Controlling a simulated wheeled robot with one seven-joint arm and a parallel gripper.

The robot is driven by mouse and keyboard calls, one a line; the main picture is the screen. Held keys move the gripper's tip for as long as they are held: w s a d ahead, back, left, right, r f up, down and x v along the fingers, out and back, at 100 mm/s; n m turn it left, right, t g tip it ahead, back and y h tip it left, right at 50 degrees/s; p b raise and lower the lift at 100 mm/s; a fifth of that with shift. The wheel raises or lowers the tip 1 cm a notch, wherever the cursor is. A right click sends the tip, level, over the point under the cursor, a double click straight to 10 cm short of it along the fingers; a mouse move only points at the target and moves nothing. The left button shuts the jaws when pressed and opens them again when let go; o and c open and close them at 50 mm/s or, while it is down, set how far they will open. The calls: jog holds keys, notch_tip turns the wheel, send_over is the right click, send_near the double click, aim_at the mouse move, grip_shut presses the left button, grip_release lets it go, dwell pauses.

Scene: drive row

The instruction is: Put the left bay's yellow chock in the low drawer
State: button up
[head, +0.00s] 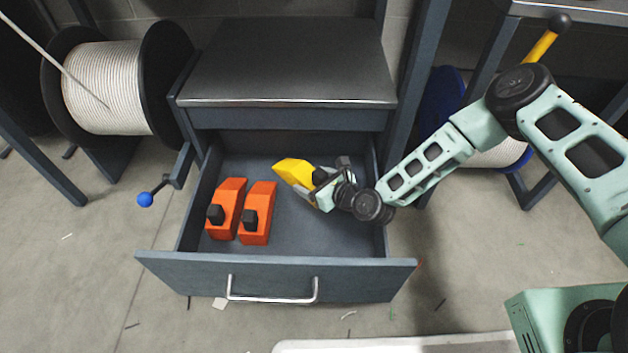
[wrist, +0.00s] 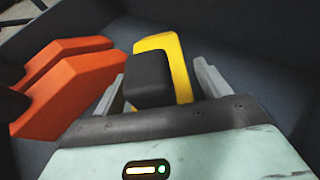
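The yellow chock (head: 291,170) is inside the open low drawer (head: 275,277), towards its back right, and seems to rest on the floor. Its black knob faces my gripper (head: 321,183). In the wrist view the yellow chock (wrist: 171,55) lies ahead, with its knob between the two fingers of my gripper (wrist: 157,80). The fingers are spread wider than the knob. A gap shows on the right side, and the left finger is close to the knob. The underside of the chock is hidden.
Two orange chocks (head: 227,207) (head: 259,212) with black knobs stand side by side in the drawer's left half. A cable reel (head: 105,88) and a blue-knobbed lever (head: 146,199) are left of the cabinet. The drawer's front right floor is clear.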

jog(key=shift+r, duration=0.25)
jog(key=p+v, duration=0.4)
jog(key=v, duration=0.3)
jog(key=shift+s+d, duration=0.15)
jog(key=shift+s, duration=0.05)
dwell(0.4)
